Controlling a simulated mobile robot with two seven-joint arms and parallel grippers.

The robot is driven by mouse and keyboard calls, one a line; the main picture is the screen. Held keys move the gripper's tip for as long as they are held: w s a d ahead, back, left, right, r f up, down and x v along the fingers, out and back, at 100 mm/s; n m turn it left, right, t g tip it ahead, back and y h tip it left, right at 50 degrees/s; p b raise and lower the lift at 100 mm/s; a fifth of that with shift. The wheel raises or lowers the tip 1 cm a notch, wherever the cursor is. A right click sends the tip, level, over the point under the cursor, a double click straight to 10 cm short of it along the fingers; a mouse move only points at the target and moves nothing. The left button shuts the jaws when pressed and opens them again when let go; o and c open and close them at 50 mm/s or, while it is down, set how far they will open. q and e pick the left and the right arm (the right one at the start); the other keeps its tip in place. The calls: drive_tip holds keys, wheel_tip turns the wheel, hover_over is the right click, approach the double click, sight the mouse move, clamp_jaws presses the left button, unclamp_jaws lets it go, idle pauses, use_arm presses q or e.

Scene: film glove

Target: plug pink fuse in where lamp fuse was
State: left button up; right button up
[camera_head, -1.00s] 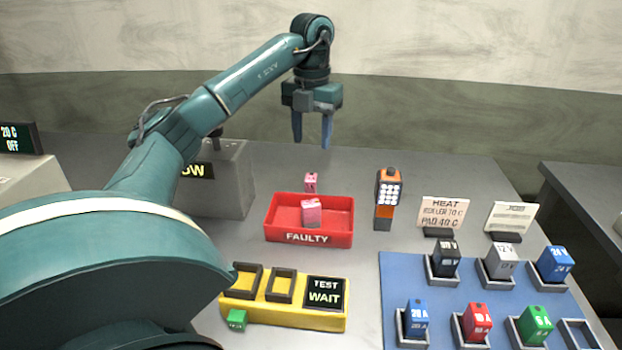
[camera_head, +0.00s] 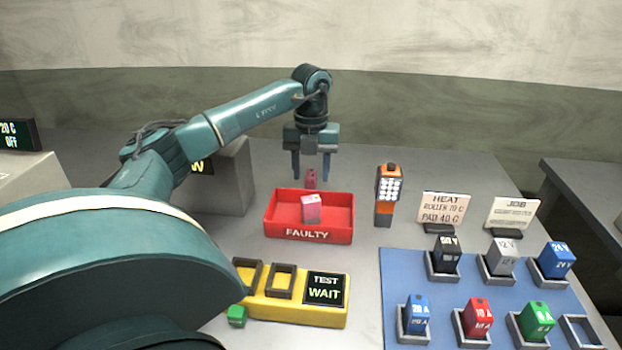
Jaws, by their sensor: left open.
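An orange hand lamp (camera_head: 389,169) with a grid of white lights stands upright right of the tray, on a grey base. No fuse slot on it can be made out. My right gripper is out of view.
A yellow tester (camera_head: 260,307) with two dark sockets and a TEST WAIT display is in front, with a green fuse (camera_head: 236,316) beside it. A blue mat (camera_head: 395,268) at right bears several fuses in holders and one empty holder (camera_head: 581,334). Two signs stand behind it.

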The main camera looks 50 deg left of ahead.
sight(311, 173)
use_arm(q)
wheel_tip(311, 173, down, 4)
drive_tip(key=shift+r, duration=0.15)
clamp_jaws()
idle(0.5)
